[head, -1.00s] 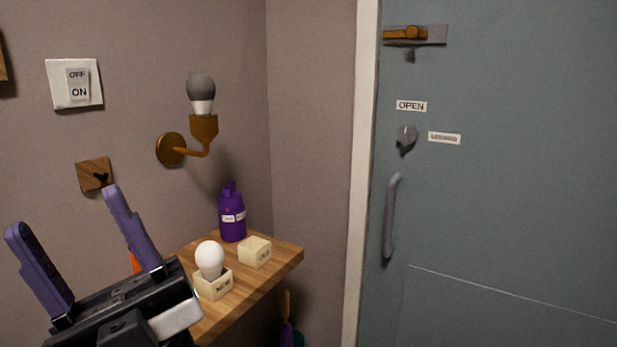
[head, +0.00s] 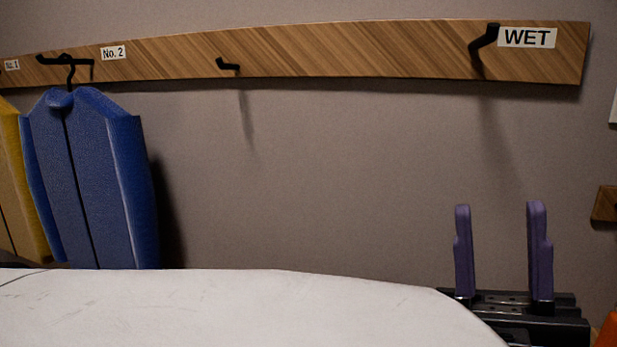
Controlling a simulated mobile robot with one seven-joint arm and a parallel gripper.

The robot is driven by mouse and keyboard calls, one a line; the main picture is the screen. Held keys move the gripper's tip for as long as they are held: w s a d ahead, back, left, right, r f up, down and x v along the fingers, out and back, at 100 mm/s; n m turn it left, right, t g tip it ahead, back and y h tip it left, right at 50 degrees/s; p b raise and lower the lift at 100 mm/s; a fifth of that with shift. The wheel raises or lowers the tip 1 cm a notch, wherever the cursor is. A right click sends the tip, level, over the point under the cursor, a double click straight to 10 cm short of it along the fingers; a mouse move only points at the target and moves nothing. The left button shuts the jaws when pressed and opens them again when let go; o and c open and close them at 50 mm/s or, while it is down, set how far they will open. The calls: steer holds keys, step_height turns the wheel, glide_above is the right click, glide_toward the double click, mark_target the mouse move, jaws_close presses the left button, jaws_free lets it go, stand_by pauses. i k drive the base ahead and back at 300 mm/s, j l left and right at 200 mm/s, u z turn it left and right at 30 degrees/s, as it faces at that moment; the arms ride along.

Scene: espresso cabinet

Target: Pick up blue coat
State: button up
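The blue coat (head: 92,180) hangs on a black hanger (head: 70,68) at the left of the head view. The hanger is on a black peg beside the "No. 2" label (head: 113,52) on a wooden rail. The coat's lower end is hidden behind a white surface. My gripper (head: 503,208) is at the lower right, fingers pointing up, with a wide empty gap between its two purple fingers. It is open and well to the right of the coat, not touching it.
A yellow coat (head: 20,185) hangs at the left edge, close beside the blue one. The rail (head: 350,52) has an empty middle hook (head: 228,65) and a "WET" hook (head: 484,48). A white surface (head: 250,310) fills the lower foreground. Wall between coat and gripper is clear.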

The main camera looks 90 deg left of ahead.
mark_target(90, 180)
steer(key=u, duration=3.7)
